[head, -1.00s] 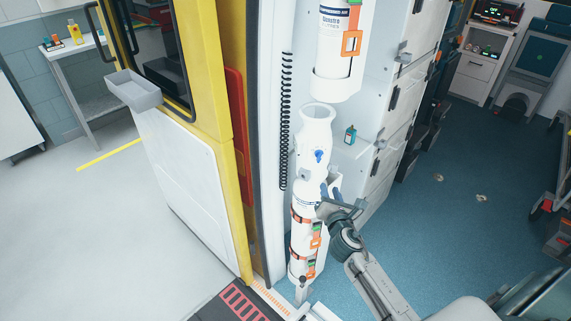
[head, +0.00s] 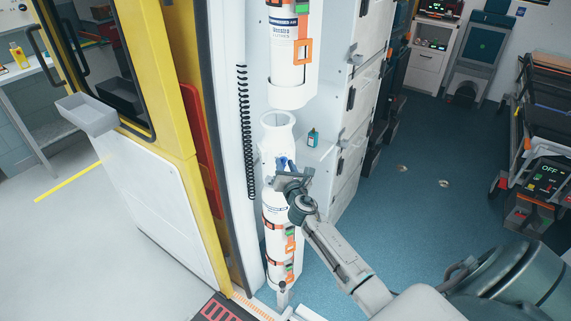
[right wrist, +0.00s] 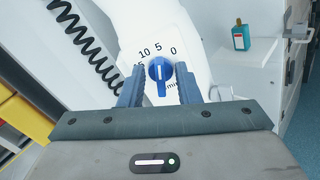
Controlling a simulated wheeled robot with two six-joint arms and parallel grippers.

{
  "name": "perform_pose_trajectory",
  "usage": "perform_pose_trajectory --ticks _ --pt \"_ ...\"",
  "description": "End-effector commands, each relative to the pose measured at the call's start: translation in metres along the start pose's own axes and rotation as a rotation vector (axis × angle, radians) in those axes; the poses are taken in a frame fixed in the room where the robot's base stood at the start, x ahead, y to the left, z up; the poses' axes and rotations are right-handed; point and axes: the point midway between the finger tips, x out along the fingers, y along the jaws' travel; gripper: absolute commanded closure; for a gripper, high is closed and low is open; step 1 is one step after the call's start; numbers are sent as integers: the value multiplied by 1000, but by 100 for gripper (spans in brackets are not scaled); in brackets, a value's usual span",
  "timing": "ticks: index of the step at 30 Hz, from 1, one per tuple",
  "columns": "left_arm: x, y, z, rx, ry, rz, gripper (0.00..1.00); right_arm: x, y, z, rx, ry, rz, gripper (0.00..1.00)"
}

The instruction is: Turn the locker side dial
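The blue dial (right wrist: 160,71) shows in the right wrist view on a white panel marked 10, 5, 0 and "min". Its white mark points up, near the 5. My right gripper (right wrist: 159,80) is open, with one finger on each side of the dial. Narrow gaps seem to show beside the knob; I cannot tell whether a finger touches it. In the head view my right gripper (head: 285,165) is at the white flared housing (head: 279,130), and the dial is mostly hidden behind the fingers. My left gripper is not in view.
A strapped white cylinder (head: 280,225) stands below the housing and another cylinder (head: 291,50) hangs above. A coiled black cord (head: 245,130) runs to the left. A small teal bottle (head: 313,138) stands on a ledge at right. The blue floor (head: 410,220) is largely clear.

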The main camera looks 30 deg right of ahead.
Motion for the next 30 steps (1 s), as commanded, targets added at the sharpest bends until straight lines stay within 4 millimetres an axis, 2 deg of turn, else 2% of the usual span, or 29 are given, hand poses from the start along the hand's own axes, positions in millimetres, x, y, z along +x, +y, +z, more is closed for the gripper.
perform_pose_trajectory --ticks 7,11,20,30 --pt "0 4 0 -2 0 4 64 0 0 0 1 0 0 72" --pt "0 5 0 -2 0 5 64 0 0 0 1 0 1 97" --pt "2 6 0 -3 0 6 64 0 0 0 26 0 1 98" --pt "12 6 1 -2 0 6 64 0 0 -1 220 -2 1 98"
